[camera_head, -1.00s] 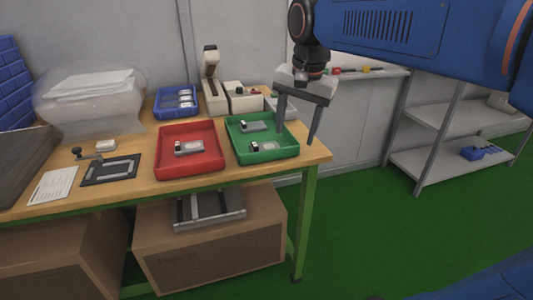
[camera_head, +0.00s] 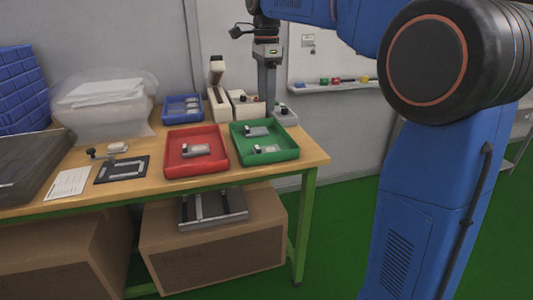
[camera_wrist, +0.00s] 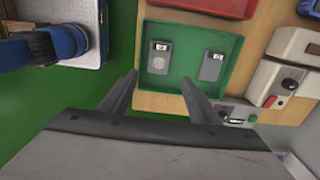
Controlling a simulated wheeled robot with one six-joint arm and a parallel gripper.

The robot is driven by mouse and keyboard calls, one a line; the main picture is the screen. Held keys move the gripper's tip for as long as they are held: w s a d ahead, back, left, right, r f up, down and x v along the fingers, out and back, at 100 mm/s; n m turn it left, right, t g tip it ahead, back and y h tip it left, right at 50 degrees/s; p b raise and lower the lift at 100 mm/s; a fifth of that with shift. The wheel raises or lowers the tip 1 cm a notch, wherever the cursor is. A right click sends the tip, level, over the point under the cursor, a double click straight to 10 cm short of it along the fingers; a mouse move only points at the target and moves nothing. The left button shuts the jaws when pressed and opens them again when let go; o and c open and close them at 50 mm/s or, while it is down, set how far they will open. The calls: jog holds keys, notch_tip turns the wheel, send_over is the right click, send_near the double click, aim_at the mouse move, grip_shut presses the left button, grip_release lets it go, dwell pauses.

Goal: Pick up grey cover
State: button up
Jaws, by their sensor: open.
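The green tray (camera_head: 291,152) lies at the table's right end and holds two flat grey pieces, one at the back (camera_head: 257,132) and one at the front (camera_head: 268,149). Both show in the wrist view, a left piece (camera_wrist: 159,57) and a right piece (camera_wrist: 211,66). Another grey piece (camera_head: 196,150) lies in the red tray (camera_head: 182,171). I cannot tell which piece is the grey cover. My gripper (camera_head: 268,100) points down near the green tray's back edge. In the wrist view its fingers (camera_wrist: 158,88) are apart and empty, by the tray's near side.
Pale devices (camera_head: 243,104) and a small grey device (camera_head: 284,116) stand behind the green tray, close to my gripper. A blue tray (camera_head: 182,110) stands at the back. The table's front right corner is bare. A whiteboard ledge (camera_head: 335,86) runs along the wall.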

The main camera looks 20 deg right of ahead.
aim_at(266, 150)
notch_tip(266, 150, down, 16)
jog(key=shift+f, duration=0.1)
dwell(0.6)
jog(key=c, duration=0.8)
